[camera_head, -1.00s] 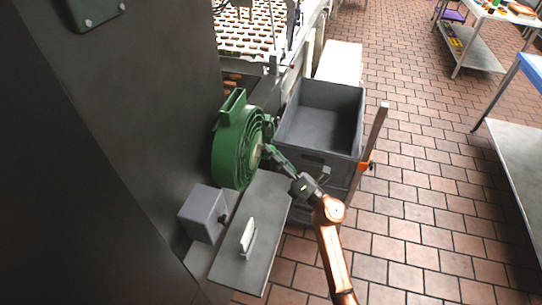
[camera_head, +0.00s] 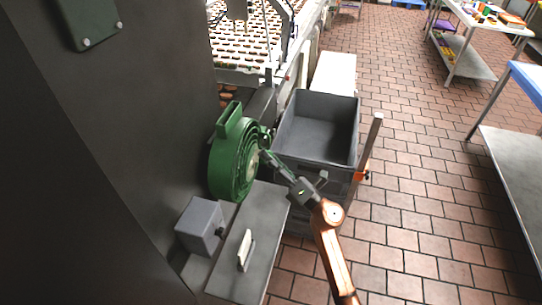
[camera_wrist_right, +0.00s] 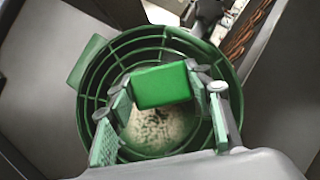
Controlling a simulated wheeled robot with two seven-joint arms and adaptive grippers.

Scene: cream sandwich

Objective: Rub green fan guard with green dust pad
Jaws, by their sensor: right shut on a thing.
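The green fan guard (camera_head: 233,160) is a round housing with concentric rings, mounted on the side of the dark machine. In the right wrist view its rings (camera_wrist_right: 104,62) surround a pale speckled centre. My right gripper (camera_head: 265,157) is at the front of the guard, near its centre. In the wrist view the right gripper (camera_wrist_right: 162,100) is shut on the green dust pad (camera_wrist_right: 162,86), a bright green block between its fingertips. The pad overlaps the upper part of the centre; whether it touches the guard cannot be told. My left gripper is not in view.
A grey crate (camera_head: 291,126) stands right of the guard, close to my right arm. Below the guard are a grey box (camera_head: 199,224) and a grey cabinet top with a pale handle (camera_head: 245,250). An upright post (camera_head: 370,145) stands beside the crate. Tiled floor (camera_head: 430,190) is open to the right.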

